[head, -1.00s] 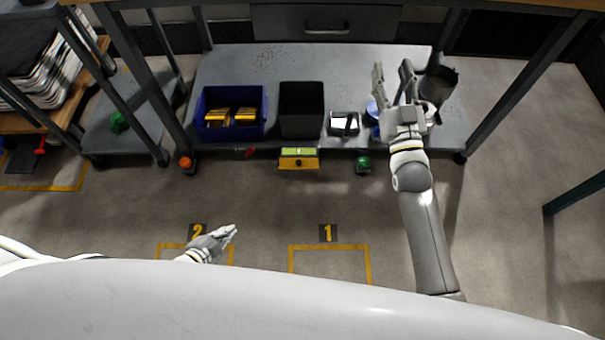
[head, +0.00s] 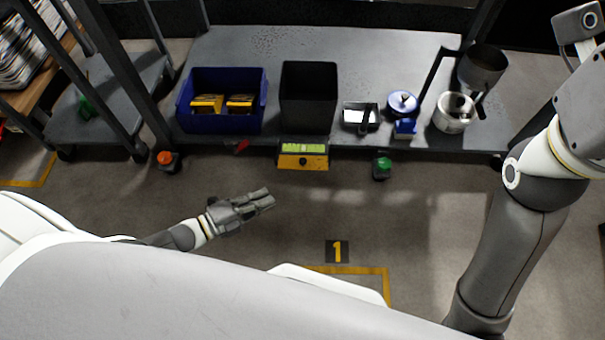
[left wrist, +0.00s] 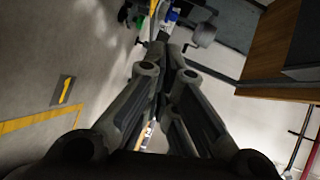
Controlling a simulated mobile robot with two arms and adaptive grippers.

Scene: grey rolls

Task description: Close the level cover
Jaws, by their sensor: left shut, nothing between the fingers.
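The yellow level (head: 303,160) with a bright green vial strip on top sits at the front edge of the grey shelf, in the middle of the head view. I cannot make out a separate cover or its position. My left gripper (head: 268,199) is shut and empty, in front of the shelf, below and left of the level and apart from it. Its closed fingers (left wrist: 172,62) fill the middle of the left wrist view. Part of my right gripper (head: 580,28) shows at the upper right edge, well away from the level; its fingertips are not clearly seen.
On the grey shelf (head: 230,50) stand a blue bin (head: 221,125) with yellow items, a black bin (head: 308,97), a small tray (head: 352,118), a blue-lidded pot (head: 403,103) and a metal pot (head: 452,121). Orange (head: 166,158) and green (head: 382,167) buttons flank the level.

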